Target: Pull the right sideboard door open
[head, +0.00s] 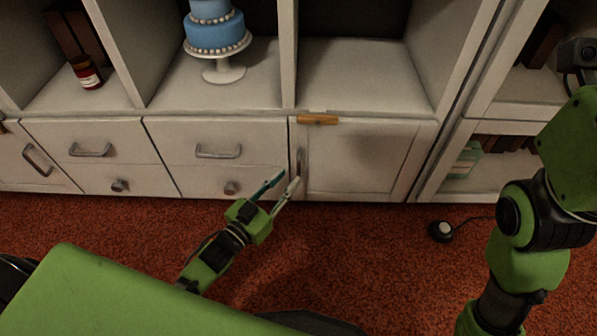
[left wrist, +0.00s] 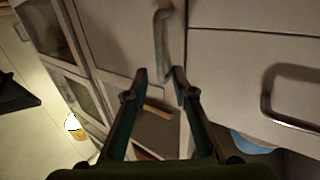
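The right sideboard door (head: 365,162) is white, panelled and closed, with an upright grey handle (head: 300,160) near its left edge. My left gripper (head: 284,180) is open and empty, its fingers pointing up at the handle's lower end. In the left wrist view, the handle (left wrist: 163,42) lies just ahead of my open left gripper (left wrist: 160,73), its near end lined up between the fingertips. I cannot tell whether they touch. My right arm (head: 530,235) stands at the right of the head view; its gripper is not in view.
White drawers (head: 215,150) adjoin the door on the left. A small wooden piece (head: 317,119) sits at the door's top left. A blue cake (head: 216,32) on a stand is above the drawers. A black round object (head: 441,231) lies on the red carpet.

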